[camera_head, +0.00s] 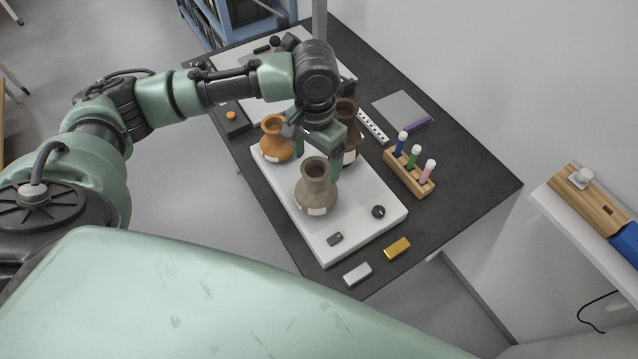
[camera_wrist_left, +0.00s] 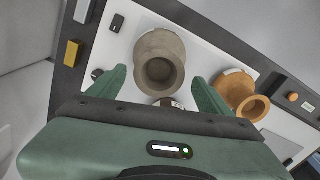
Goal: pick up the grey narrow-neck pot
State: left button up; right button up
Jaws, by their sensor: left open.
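The grey narrow-neck pot (camera_head: 316,192) stands upright near the front of a white board (camera_head: 352,228), with a pale label low on its side. In the left wrist view the pot (camera_wrist_left: 163,48) shows its round mouth toward the camera, between the lines of my two fingers. My left gripper (camera_head: 312,152) is open and empty, just behind and above the pot in the head view. In the wrist view its fingers (camera_wrist_left: 160,88) are spread at either side of the pot's mouth. I cannot tell whether they touch it. My right gripper is not in view.
An orange pot (camera_head: 275,142) stands behind left on the board, and a dark brown pot (camera_head: 349,150) is partly hidden behind my gripper. A black knob (camera_head: 378,211) sits at the board's right. A wooden tube rack (camera_head: 408,176) and a gold block (camera_head: 397,248) lie beside it.

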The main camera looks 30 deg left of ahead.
aim_at(315, 174)
pick_arm(q)
jog(key=shift+s+f+p, duration=0.45)
jog(key=shift+s+f, duration=0.2)
jog(key=shift+f, duration=0.25)
jog(key=f, duration=0.2)
jog(key=shift+w+f, duration=0.5)
jog(key=shift+f, duration=0.1)
grip_shut()
jog(key=shift+r, duration=0.1)
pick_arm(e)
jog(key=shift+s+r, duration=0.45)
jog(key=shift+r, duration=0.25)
